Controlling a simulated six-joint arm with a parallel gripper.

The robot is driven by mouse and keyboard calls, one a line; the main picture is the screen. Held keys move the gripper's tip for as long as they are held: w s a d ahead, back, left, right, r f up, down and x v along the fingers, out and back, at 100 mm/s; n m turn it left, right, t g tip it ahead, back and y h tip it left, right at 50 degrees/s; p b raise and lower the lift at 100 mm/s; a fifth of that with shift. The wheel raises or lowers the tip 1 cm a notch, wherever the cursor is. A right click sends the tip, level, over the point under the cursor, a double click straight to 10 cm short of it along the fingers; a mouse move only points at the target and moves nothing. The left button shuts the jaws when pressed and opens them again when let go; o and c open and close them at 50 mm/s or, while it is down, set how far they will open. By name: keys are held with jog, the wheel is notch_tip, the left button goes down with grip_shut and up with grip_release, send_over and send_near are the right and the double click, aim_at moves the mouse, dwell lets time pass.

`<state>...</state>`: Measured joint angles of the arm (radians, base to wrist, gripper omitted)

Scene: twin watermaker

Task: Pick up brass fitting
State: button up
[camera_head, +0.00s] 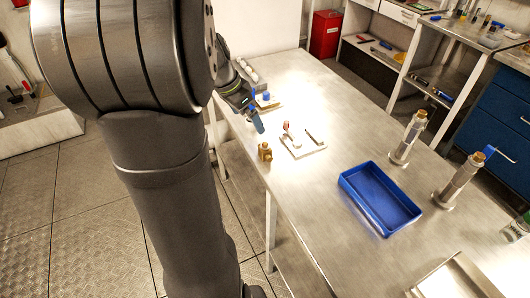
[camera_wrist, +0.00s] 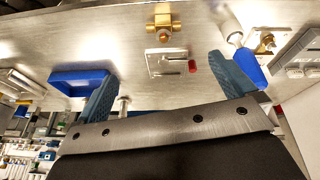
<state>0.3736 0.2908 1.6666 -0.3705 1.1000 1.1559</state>
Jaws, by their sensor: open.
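The brass fitting (camera_head: 265,151) stands near the left edge of the metal table in the head view. In the wrist view the brass fitting (camera_wrist: 163,22) is at the top middle, a block with side stubs. My gripper (camera_head: 257,121) hangs above the table, behind the fitting in the head view. In the wrist view the two blue fingers of my gripper (camera_wrist: 162,68) are wide apart with nothing held between them. The fitting lies beyond the fingertips, apart from them. In the head view my arm hides part of the table's far left end.
A pale plate (camera_head: 315,150) with a red-tipped part lies right of the fitting. Another plate with a blue-capped part (camera_head: 266,97) is farther back. A blue tray (camera_head: 349,190) and two upright metal cylinders (camera_head: 405,143) stand to the right. The table front between fitting and tray is clear.

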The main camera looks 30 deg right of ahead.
aim_at(263, 145)
jog(key=d+f, duration=0.1)
jog(key=f, duration=0.2)
jog(key=d+f+m, duration=0.1)
jog(key=f, duration=0.3)
jog(key=d+f+m, duration=0.1)
jog(key=f, duration=0.3)
jog(key=shift+d+f, duration=0.25)
jog(key=shift+d, duration=0.15)
jog(key=shift+w+d+x, duration=0.1)
jog(key=shift+d+x, duration=0.05)
jog(key=shift+x, duration=1.15)
jog(key=shift+w+d+x, duration=0.1)
jog(key=shift+w+x, duration=0.05)
jog(key=shift+x, duration=1.15)
jog(key=shift+r, duration=0.1)
jog(key=shift+h, duration=0.3)
jog(key=c, duration=1.1)
